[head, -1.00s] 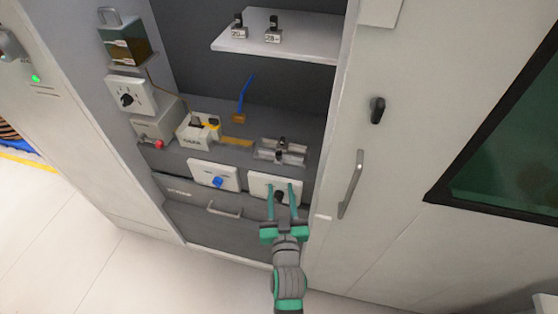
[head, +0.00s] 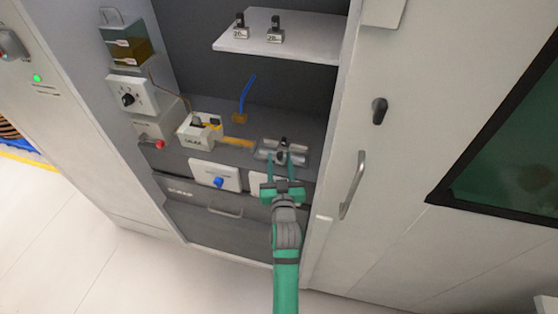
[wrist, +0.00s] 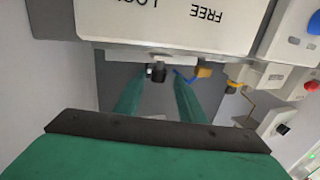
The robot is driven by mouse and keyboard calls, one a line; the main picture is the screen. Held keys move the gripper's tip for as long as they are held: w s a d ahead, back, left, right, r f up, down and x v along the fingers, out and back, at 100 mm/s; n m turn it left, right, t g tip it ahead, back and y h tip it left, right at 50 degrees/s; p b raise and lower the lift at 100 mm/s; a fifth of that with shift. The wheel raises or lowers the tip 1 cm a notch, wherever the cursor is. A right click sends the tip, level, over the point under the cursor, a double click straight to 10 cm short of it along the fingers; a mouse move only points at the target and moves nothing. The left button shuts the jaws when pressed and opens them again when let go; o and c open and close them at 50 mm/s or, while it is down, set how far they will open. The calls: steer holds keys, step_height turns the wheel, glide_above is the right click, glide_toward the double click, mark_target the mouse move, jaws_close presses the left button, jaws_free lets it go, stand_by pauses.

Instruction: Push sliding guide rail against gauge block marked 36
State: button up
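The metal rail fixture (head: 268,145) sits on the dark counter inside the cabinet. A small dark-topped piece (head: 283,143) stands on it; I cannot read any mark there or tell whether the sliding rail touches it. My gripper (head: 286,165) is open at the fixture's front, with its fingers apart, and partly covers it. In the wrist view my two green fingers (wrist: 158,97) are spread, and a dark knob-like piece (wrist: 158,72) shows beyond and between them. No block marked 36 is legible.
Two dark-topped blocks, left (head: 241,27) and right (head: 275,31), stand on the white shelf above. A white panel reading LOCK and FREE (wrist: 165,25) is close in the wrist view. A blue-knobbed panel (head: 216,175) is to the left; a door handle (head: 352,185) is to the right.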

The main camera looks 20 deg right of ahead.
steer(key=shift+w+d, duration=0.15)
steer(key=shift+w, duration=0.05)
steer(key=shift+s+d, duration=0.1)
steer(key=shift+d, duration=0.05)
steer(key=c, duration=0.9)
steer(key=shift+o, duration=0.2)
steer(key=shift+w+d, duration=0.25)
steer(key=shift+w, duration=0.15)
steer(key=o, duration=0.9)
steer(key=shift+c, duration=0.2)
steer(key=shift+a, duration=0.1)
steer(key=v, duration=1)
steer(key=shift+s, duration=0.35)
